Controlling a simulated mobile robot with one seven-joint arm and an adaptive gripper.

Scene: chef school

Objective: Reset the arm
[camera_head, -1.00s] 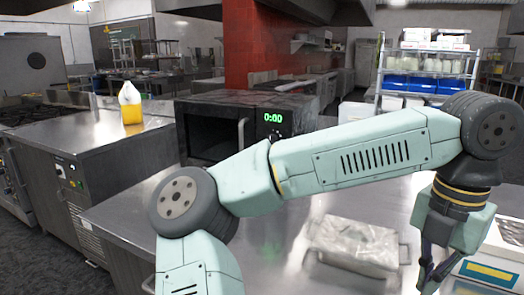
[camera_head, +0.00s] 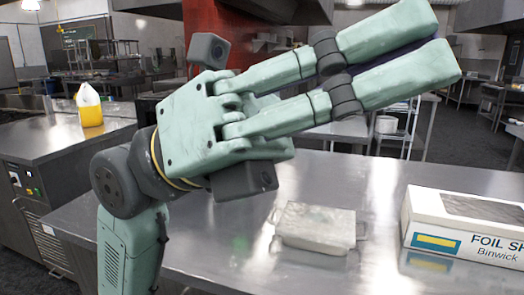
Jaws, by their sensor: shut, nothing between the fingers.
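My arm fills the middle of the head view, with its pale green links rising from the lower left. My gripper (camera_head: 440,42) is raised close to the camera, over the steel counter. Its two long fingers lie side by side and point to the upper right. They are shut with nothing held between them. The gripper hides much of the area behind it, including most of the microwave's place.
The steel counter (camera_head: 385,190) holds a lidded metal pan (camera_head: 318,228) with side handles and a foil sheet box (camera_head: 468,228) at the right. A bottle of yellow liquid (camera_head: 90,110) stands on the left counter. The counter between pan and box is clear.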

